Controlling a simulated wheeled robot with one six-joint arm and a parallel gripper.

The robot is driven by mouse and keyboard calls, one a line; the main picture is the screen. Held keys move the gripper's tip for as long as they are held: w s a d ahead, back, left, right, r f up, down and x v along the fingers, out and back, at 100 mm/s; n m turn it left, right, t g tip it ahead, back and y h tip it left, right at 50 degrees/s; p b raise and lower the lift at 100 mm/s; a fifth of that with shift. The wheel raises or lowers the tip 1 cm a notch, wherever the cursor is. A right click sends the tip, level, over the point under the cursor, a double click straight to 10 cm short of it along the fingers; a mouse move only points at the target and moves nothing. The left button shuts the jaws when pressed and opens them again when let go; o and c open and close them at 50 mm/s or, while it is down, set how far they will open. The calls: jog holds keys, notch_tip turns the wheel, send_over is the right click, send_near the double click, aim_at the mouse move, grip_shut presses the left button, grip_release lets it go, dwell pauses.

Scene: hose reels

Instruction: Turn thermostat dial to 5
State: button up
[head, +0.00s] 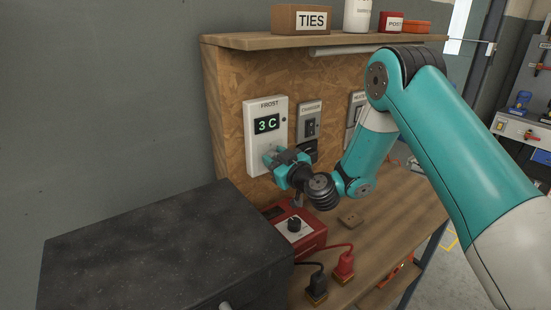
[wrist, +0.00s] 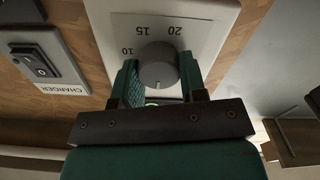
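The thermostat is a white box (head: 280,110) on the chipboard panel, labelled FROST, with a green display (head: 267,124) reading 3 C. Its round grey dial (wrist: 158,66) shows in the wrist view, with the printed marks 10, 15 and 20 beyond it. My gripper (wrist: 159,78) has one finger on each side of the dial, with no clear gap seen, so it looks shut on it. In the head view my gripper (head: 275,160) is at the lower part of the box and hides the dial. The dial's pointer direction is not clear.
A charger switch plate (head: 309,120) is just right of the thermostat. Below are a red box with a black knob (head: 294,225) and plugs on the bench. A dark cabinet (head: 165,250) stands at the front left. A shelf (head: 330,41) with boxes overhangs the panel.

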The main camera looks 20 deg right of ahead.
jog(key=shift+m, duration=0.3)
jog(key=m+b, duration=0.2)
jog(key=m, duration=0.1)
jog(key=shift+d+b, duration=0.1)
jog(key=shift+b, duration=0.2)
jog(key=m+b, duration=0.1)
jog(key=m, duration=0.5)
jog(key=shift+d, duration=0.1)
dwell(0.5)
jog(key=o, duration=0.9)
jog(key=shift+o, duration=0.2)
jog(key=shift+b, duration=0.3)
